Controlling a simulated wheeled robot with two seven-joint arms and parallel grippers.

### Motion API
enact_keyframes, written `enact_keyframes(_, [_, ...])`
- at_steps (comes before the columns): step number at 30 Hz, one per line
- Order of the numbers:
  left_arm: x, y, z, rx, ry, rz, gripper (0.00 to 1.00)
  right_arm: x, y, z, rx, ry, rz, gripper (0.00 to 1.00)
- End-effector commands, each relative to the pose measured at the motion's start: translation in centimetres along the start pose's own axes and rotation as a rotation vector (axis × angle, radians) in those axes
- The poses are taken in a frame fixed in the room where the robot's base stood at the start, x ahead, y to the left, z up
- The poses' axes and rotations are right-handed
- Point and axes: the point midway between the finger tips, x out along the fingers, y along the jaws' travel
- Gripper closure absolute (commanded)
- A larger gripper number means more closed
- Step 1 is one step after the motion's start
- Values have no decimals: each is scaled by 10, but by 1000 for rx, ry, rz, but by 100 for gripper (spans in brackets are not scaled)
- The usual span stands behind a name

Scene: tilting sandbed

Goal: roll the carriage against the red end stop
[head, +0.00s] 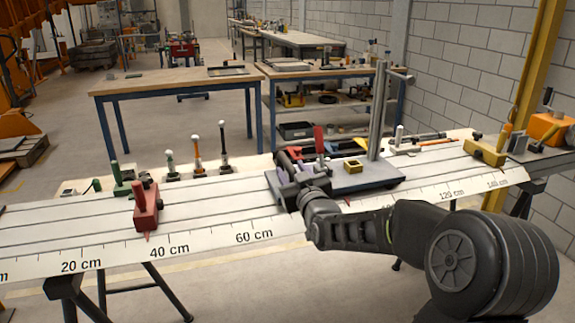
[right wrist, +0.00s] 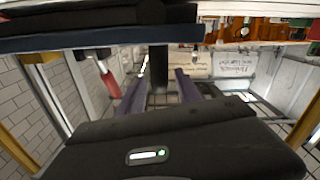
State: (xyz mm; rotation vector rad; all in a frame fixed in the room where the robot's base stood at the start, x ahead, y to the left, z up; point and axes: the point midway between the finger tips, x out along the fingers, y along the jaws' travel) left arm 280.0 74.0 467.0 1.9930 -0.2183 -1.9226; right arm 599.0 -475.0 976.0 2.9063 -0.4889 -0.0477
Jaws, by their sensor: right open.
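The carriage (head: 362,181) is a dark flat platform with an upright metal column, standing on the long ruled bed around the middle right. The red end stop (head: 146,207) sits on the bed near the 40 cm mark, well to the left of the carriage. My right gripper (head: 291,160) is at the carriage's left end, partly covering it. In the right wrist view its two fingers (right wrist: 162,76) are apart, with a dark post (right wrist: 159,66) between them. I cannot tell whether they touch the post. My left gripper is not in view.
A yellow block (head: 485,152) sits on the bed at the right. Between the red stop and carriage the bed is clear. Green, orange and black upright handles (head: 196,150) stand along the bed's far side. A wooden table (head: 170,83) stands behind.

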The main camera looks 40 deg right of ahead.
Motion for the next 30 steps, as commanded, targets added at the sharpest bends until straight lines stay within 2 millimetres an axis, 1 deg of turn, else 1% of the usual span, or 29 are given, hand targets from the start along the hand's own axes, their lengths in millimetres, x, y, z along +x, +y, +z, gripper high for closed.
enact_keyframes(1, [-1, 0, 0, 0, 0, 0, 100, 9, -1, 1, -4, -1, -1, 59])
enact_keyframes(3, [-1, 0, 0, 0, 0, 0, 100, 20, 0, 1, -3, -1, 0, 59])
enact_keyframes(7, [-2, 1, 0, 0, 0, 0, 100, 34, 0, 0, -1, -2, 1, 59])
enact_keyframes(11, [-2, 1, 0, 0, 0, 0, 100, 40, 0, 1, 0, -2, 0, 59])
enact_keyframes(18, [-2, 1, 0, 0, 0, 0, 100, 40, 0, 0, 0, -1, 0, 59])
enact_keyframes(30, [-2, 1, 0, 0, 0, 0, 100, 40, 0, 0, 0, -1, 1, 92])
